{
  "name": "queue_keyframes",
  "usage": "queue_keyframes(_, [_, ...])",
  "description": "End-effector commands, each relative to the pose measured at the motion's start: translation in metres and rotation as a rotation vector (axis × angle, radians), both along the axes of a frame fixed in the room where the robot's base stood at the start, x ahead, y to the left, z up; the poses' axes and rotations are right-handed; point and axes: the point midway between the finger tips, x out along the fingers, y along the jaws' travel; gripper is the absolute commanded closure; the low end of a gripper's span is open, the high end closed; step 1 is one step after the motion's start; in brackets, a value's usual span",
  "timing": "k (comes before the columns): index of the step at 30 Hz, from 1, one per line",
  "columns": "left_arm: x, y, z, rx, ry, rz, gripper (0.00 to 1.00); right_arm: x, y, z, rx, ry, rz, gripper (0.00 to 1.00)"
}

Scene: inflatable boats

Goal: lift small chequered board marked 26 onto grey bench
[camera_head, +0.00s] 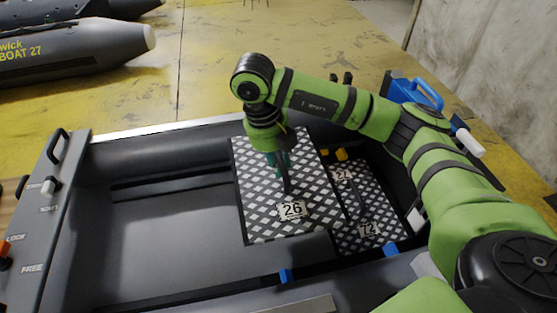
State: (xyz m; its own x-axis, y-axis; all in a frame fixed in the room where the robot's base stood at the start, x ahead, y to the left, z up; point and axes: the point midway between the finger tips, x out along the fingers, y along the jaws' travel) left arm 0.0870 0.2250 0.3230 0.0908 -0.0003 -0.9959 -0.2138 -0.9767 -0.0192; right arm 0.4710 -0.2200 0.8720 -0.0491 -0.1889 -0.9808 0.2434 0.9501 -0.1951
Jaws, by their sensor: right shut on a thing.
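The chequered board marked 26 (260,215) is a black-and-white panel right of centre in the head view, with its number label near the lower middle. My right gripper (284,186) reaches down over it from above and is shut on it; the fingers hide the exact grip. The board overlaps the left part of a second chequered surface. A dark grey flat surface (165,225) lies to the left of the board inside the grey-walled boat; I cannot tell for sure that it is the grey bench. My left gripper is not in view.
The second chequered surface (375,205) carries labels that look like 27 and 72. A grey side panel (45,225) with handles and lettering stands at the left. A blue-handled case (415,92) is at the upper right. Another grey boat (75,55) lies on the yellow floor behind.

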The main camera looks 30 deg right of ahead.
Motion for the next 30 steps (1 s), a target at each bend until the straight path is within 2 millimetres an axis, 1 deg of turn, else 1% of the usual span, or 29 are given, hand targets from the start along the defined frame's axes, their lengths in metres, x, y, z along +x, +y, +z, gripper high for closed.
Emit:
queue_keyframes(1, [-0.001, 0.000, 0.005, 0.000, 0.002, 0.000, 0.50, 0.001, 0.000, 0.007, 0.000, -0.003, 0.000, 1.00])
queue_keyframes(30, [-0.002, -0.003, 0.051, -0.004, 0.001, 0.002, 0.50, 0.001, 0.000, 0.061, 0.000, -0.003, 0.000, 1.00])
